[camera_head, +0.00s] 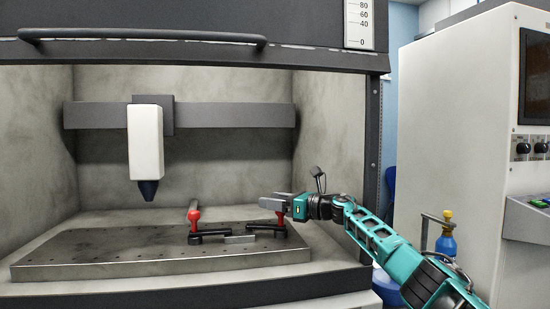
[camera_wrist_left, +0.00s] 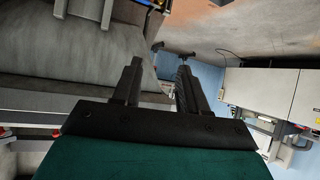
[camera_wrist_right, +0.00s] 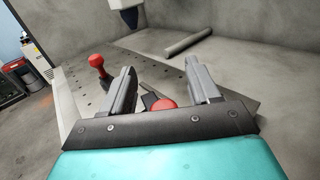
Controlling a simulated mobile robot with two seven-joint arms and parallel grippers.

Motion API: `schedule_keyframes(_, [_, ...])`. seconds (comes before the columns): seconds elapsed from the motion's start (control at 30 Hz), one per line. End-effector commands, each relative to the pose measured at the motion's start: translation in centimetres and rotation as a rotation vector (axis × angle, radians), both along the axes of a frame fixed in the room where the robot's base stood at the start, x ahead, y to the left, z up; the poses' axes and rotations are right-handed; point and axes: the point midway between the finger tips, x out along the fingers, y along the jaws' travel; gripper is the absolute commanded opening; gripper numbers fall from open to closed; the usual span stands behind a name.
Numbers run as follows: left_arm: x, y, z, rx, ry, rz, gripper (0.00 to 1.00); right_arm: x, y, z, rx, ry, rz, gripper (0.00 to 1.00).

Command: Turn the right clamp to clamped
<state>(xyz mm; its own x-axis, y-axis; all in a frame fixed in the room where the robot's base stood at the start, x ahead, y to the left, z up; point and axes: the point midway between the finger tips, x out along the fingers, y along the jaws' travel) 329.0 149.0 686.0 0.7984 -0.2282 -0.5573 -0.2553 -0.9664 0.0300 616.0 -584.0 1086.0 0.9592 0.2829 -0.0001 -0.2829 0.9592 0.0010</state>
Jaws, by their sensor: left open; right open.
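The right clamp (camera_head: 268,229) is a dark arm with a red knob, at the right end of the metal bed plate. My right gripper (camera_head: 275,203) is open just above it, reaching in from the right. In the right wrist view, a red knob (camera_wrist_right: 163,104) shows low between the spread fingers; I cannot tell whether they touch it. The left clamp (camera_head: 208,234) has an upright red knob, which also shows in the right wrist view (camera_wrist_right: 96,62). My left gripper (camera_wrist_left: 158,85) is open and empty in its wrist view, outside the head view.
A small grey workpiece (camera_head: 238,239) lies between the clamps on the perforated bed plate (camera_head: 100,262). A grey rod (camera_wrist_right: 187,41) lies behind. A white tool head (camera_head: 146,143) with a dark tip hangs over the left side. The enclosure's right post (camera_head: 372,150) stands near my right arm.

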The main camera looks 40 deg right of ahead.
Motion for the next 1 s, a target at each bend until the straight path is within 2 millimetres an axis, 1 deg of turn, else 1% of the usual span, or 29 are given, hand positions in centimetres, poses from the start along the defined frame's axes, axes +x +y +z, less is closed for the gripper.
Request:
schedule_keyframes(0.03, [0.0, 0.0, 0.7, -0.002, -0.001, 0.001, 0.43, 0.0, 0.0, 1.8, -0.004, -0.005, 0.0, 0.61])
schedule_keyframes(0.1, [0.0, 0.0, 1.1, -0.002, -0.003, 0.003, 0.43, -0.1, -0.1, 3.6, -0.004, -0.005, 0.0, 0.61])
schedule_keyframes(0.27, [0.0, 0.3, 1.7, 0.002, -0.008, 0.011, 0.43, 0.0, -0.1, 7.7, -0.003, -0.005, -0.001, 0.61])
schedule_keyframes(0.4, [-0.3, 0.8, 2.0, 0.011, -0.004, 0.02, 0.43, 0.0, 0.0, 11.2, -0.001, -0.006, 0.0, 0.61])
schedule_keyframes(0.5, [-0.6, 1.3, 2.0, 0.022, 0.001, 0.027, 0.43, 0.0, 0.0, 13.4, -0.001, -0.004, 0.0, 0.61])
schedule_keyframes(0.6, [-0.8, 1.7, 2.1, 0.029, 0.002, 0.032, 0.43, 0.0, 0.0, 15.0, 0.0, -0.002, 0.0, 0.61])
schedule_keyframes(0.7, [-0.8, 1.8, 2.2, 0.033, -0.001, 0.034, 0.43, 0.0, 0.0, 16.2, -0.001, -0.001, 0.0, 0.61])
schedule_keyframes(0.83, [-1.0, 1.9, 2.1, 0.037, 0.004, 0.033, 0.43, 0.0, 0.0, 16.9, 0.0, 0.0, 0.0, 0.61])
schedule_keyframes(1.0, [-0.9, 2.0, 2.1, 0.037, 0.002, 0.034, 0.43, 0.0, 0.0, 17.0, 0.0, 0.001, 0.0, 0.61])
